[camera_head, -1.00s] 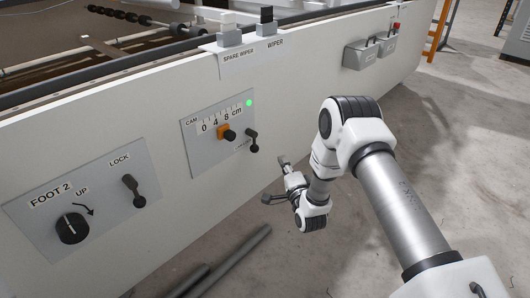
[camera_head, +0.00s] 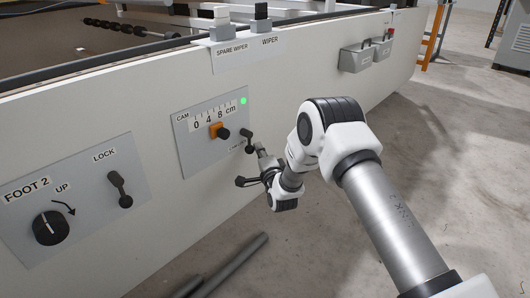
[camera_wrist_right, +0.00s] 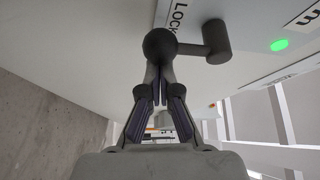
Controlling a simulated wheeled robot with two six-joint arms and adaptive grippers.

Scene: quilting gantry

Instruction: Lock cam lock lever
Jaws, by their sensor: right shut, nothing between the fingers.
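The cam lock lever (camera_head: 247,138) is a small dark lever with a ball end on the CAM panel (camera_head: 190,152). In the head view it hangs down, beside a partly hidden label. In the right wrist view its dark ball end (camera_wrist_right: 160,45) and round hub (camera_wrist_right: 216,42) show close up. My right gripper (camera_head: 259,149) is right by the lever's lower end. Its fingers (camera_wrist_right: 157,78) are shut with nothing between them, their tips just at the ball; I cannot tell whether they touch it. My left gripper is not in view.
An orange slider with a black knob (camera_head: 222,134) sits under the cm scale, left of the lever. A green light (camera_head: 243,101) glows above. The FOOT 2 panel with its dial (camera_head: 51,228) and LOCK lever (camera_head: 120,189) is farther left. Dark bars (camera_head: 235,262) lie on the floor.

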